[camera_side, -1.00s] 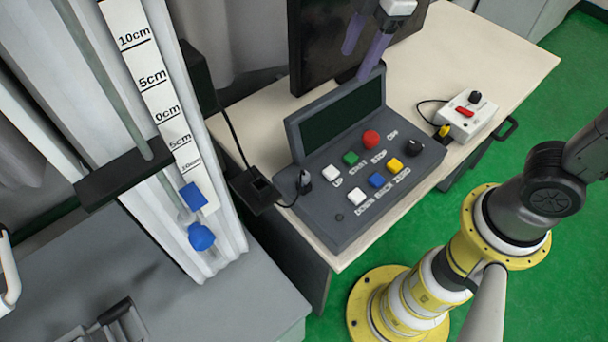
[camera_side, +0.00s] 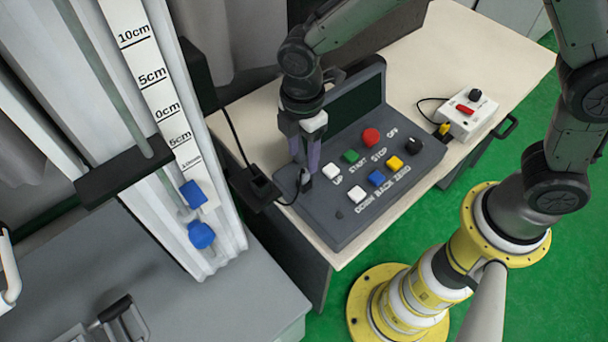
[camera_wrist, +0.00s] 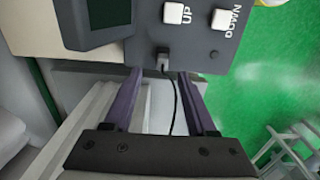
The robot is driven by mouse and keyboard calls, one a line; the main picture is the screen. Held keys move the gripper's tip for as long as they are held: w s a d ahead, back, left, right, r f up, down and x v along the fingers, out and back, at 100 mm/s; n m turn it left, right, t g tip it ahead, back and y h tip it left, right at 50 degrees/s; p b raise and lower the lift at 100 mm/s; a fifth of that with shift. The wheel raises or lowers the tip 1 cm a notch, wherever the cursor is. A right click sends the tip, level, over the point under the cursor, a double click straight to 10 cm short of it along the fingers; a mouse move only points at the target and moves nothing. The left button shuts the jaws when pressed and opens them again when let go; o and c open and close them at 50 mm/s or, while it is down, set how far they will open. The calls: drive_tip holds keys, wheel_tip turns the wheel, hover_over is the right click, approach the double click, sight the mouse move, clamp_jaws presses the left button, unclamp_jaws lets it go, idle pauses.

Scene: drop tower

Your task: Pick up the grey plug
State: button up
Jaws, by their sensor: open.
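The grey plug (camera_side: 305,183) sits at the left edge of the control panel (camera_side: 340,218), with a black cable leading from it. In the wrist view the plug (camera_wrist: 163,61) shows between and just beyond my fingertips, its cable running back between the fingers. My gripper (camera_side: 305,166) points down at the plug from above, its purple fingers apart. In the wrist view my gripper (camera_wrist: 160,76) is open and empty. In the side view the fingers partly cover the plug; I cannot tell whether they touch it.
The panel has coloured buttons (camera_side: 376,178) and a dark screen (camera_side: 355,108) just behind my gripper. A black box (camera_side: 254,190) is to the left, beside the white scaled tower (camera_side: 225,240). A white switch box (camera_side: 466,114) stands at the right of the table.

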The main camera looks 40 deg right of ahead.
sight(304, 172)
drive_tip(key=shift+s+f, duration=0.2)
drive_tip(key=shift+f, duration=2.7)
clamp_jaws()
